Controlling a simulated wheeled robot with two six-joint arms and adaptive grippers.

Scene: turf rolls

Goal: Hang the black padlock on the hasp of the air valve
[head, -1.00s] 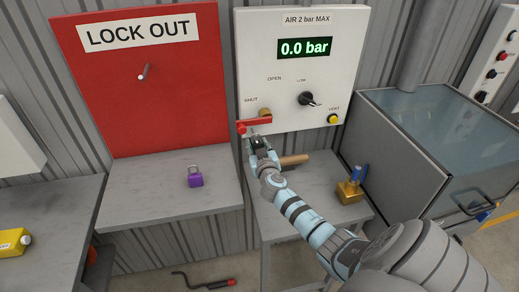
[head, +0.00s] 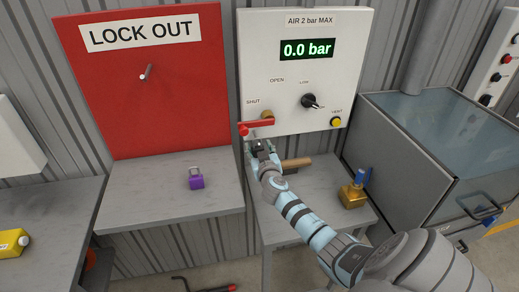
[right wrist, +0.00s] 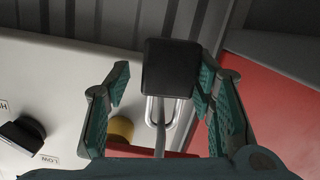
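The black padlock (right wrist: 168,68) shows in the right wrist view, which sees the panel roughly upside down. Its silver shackle (right wrist: 160,112) reaches toward the red valve lever, and a thin grey piece that looks like the hasp (right wrist: 160,140) appears to run through the loop. My right gripper (right wrist: 160,85) is open, with a finger on each side of the padlock. The left-hand finger is clear of it; the other is close. In the head view, my right gripper (head: 254,146) is just below the red lever (head: 257,127) of the air valve, masking the padlock. My left gripper is out of view.
A purple padlock (head: 196,180) stands on the left bench below the red lock-out board (head: 150,105). A wooden-coloured handle (head: 296,164) and a brass item with a blue top (head: 352,195) lie on the right bench. A glass-topped cabinet (head: 430,125) stands at right.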

